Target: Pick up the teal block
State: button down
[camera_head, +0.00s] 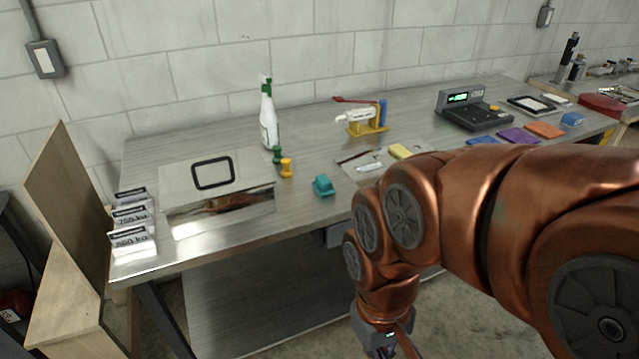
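A small teal block (324,186) sits on the grey metal workbench (230,236), near the middle of its front part. My copper-coloured arm reaches in from the right and bends down in front of the bench. My gripper (388,350) is at the bottom edge of the picture, lower than the bench top and to the right of the block, well apart from it. Only its upper part shows; the fingertips are cut off, so its opening cannot be seen.
A yellow sponge-like block (400,151) and a yellow press with a red lever (366,118) lie right. Bare bench surrounds the block's front.

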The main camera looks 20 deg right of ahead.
aim_at(322, 185)
jog(key=k, duration=0.5)
jog(key=i, duration=1.25)
jog(key=u, duration=0.75)
